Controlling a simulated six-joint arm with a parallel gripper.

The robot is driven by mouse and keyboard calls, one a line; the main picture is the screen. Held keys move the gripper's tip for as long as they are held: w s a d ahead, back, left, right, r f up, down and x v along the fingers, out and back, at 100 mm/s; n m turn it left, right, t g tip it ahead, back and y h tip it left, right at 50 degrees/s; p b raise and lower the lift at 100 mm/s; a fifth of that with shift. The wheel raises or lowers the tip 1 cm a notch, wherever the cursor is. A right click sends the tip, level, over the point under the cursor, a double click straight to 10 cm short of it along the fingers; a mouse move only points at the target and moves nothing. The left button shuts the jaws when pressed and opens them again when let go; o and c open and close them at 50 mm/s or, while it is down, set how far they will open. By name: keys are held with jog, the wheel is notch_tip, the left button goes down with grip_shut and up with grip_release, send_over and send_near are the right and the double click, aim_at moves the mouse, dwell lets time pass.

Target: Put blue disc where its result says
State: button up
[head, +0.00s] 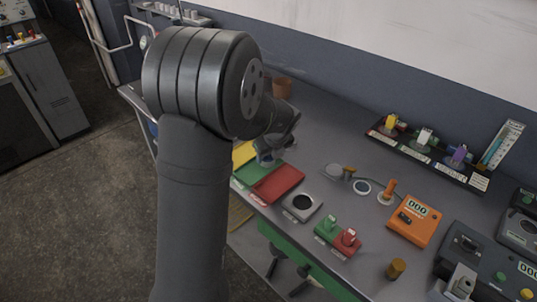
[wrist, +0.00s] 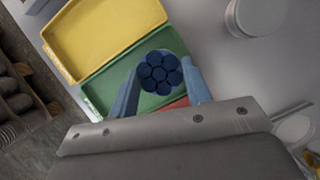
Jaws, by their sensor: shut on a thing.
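The blue disc (wrist: 160,73), dark blue with a cluster of round knobs on its face, is between the two blue-grey fingers of my gripper (wrist: 162,84), which is shut on it. In the wrist view the disc overlaps the green tray (wrist: 98,92); its height above the tray is hard to tell. The yellow tray (wrist: 75,25) lies beside the green one, and a corner of the red tray (wrist: 178,103) shows behind my gripper. In the head view the red tray (head: 277,184) is clear, but my arm partly hides the green tray (head: 248,172) and yellow tray (head: 243,153).
A grey device with a round opening (head: 302,204) stands right of the red tray. Beyond are a green and red button box (head: 338,238), an orange meter (head: 414,222) and a rack of coloured pieces (head: 425,145). A brown pot (head: 282,87) stands behind my arm.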

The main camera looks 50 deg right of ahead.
jog(key=o, duration=1)
jog(key=shift+d, duration=0.1)
jog(key=shift+s+r, duration=0.1)
jog(key=shift+r, duration=0.25)
jog(key=v, duration=1.1)
jog(key=shift+r, duration=0.25)
jog(key=shift+s, duration=0.15)
